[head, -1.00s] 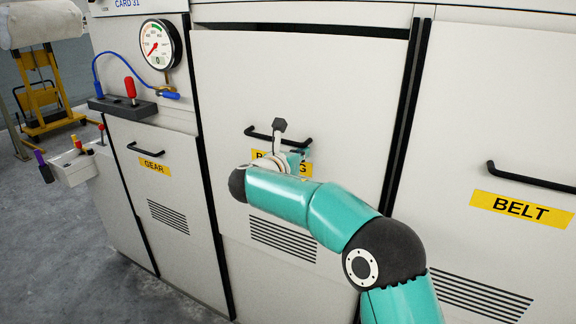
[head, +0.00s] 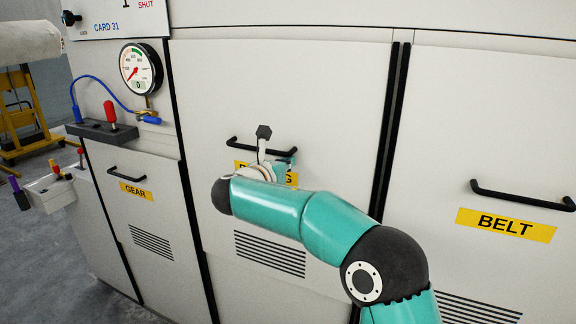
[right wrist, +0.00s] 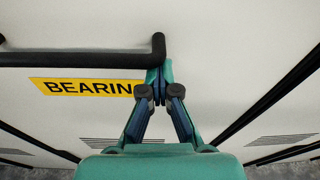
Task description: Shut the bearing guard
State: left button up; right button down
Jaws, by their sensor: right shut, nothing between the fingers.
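The bearing guard (head: 285,85) is the wide pale panel in the middle of the machine. Its top edge looks level with the frame above, with only a thin line between. Its black bar handle (head: 234,142) sits above a yellow label partly hidden by my arm; the right wrist view shows the handle (right wrist: 80,59) and the label "BEARIN" (right wrist: 85,88). My right gripper (head: 287,157) is shut and empty at the handle's right end, in front of the panel. In the right wrist view its fingertips (right wrist: 159,73) meet beside the handle's end; contact is unclear. My left gripper is out of view.
The gear panel (head: 120,165) is at left and the belt panel (head: 490,120) at right, each with a handle. A gauge (head: 140,68), a blue hose and a red lever (head: 110,113) are upper left. A small bin (head: 50,193) juts out. Floor is open at lower left.

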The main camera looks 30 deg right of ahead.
jog(key=f, duration=0.1)
jog(key=f+b, duration=0.1)
jog(key=f, duration=0.1)
jog(key=shift+d+f+b, duration=0.25)
jog(key=shift+f+b, duration=0.1)
jog(key=shift+b, duration=0.05)
jog(key=b, duration=0.2)
send_near(297, 171)
jog(key=shift+f+v, duration=0.35)
jog(key=shift+v, duration=1.75)
jog(key=s+a+f+m+g+y, duration=0.1)
jog(key=s+a+f+g+y, duration=0.15)
jog(key=f, duration=0.85)
jog(key=s+a+f+m+g+y, duration=0.15)
jog(key=f+y, duration=0.25)
jog(key=f, duration=0.8)
jog(key=s+a+f+m+g+y, duration=0.1)
jog(key=s+a+f+g+y, duration=0.15)
jog(key=f, duration=0.85)
jog(key=s+a+f+m+g+y, duration=0.1)
jog(key=s+a+f+m+y, duration=0.3)
jog(key=s+f+m, duration=0.5)
jog(key=s+a+f+m+g+y, duration=0.1)
jog(key=s+a+f+m+y, duration=0.3)
jog(key=s+f+m, duration=0.6)
jog(key=s+m, duration=0.5)
jog(key=shift+s+a, duration=0.35)
jog(key=shift+a, duration=0.05)
jog(key=shift+f, duration=0.15)
